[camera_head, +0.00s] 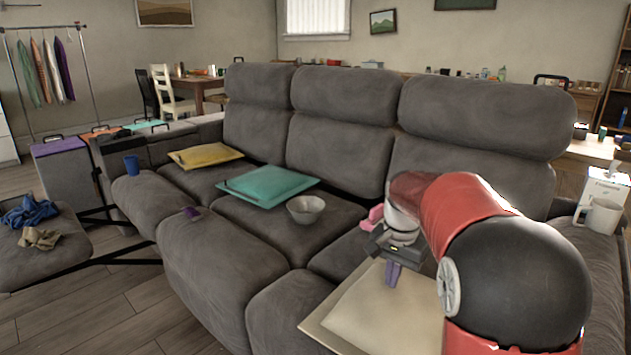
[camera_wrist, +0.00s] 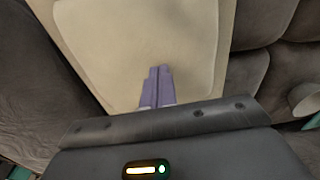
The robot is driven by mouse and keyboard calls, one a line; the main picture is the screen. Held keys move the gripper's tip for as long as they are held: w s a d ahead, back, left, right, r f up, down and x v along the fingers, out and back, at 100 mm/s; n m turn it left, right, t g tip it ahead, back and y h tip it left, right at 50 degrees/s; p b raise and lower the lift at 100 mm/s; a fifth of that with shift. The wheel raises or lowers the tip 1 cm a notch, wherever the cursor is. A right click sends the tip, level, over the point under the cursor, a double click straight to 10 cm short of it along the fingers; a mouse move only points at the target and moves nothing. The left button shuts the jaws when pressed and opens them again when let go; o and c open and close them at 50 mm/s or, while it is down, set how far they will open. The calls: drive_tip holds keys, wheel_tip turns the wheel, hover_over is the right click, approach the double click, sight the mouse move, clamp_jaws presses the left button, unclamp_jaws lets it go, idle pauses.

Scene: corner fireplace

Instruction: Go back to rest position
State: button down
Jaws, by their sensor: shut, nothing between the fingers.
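My gripper (camera_head: 393,274) is shut, with its purple fingers together and nothing between them. I cannot tell exactly how high the fingertips are above the pillow. My red and black arm reaches in from the lower right and hides part of the sofa.
A white mug (camera_head: 597,217) stands on the right armrest. Open wooden floor (camera_head: 100,310) lies at the front left.

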drive_tip(key=s+a+r+n+t, duration=0.1)
drive_tip(key=s+r+n, duration=0.15)
drive_tip(key=s, duration=0.45)
drive_tip(key=s+a+r+n+t, duration=0.1)
drive_tip(key=s+a+r+t, duration=0.15)
drive_tip(key=s, duration=0.35)
drive_tip(key=s+f+n+t, duration=0.1)
drive_tip(key=s+n, duration=0.3)
drive_tip(key=s, duration=0.9)
drive_tip(key=shift+a+f, duration=0.45)
drive_tip(key=shift+n+t, duration=0.25)
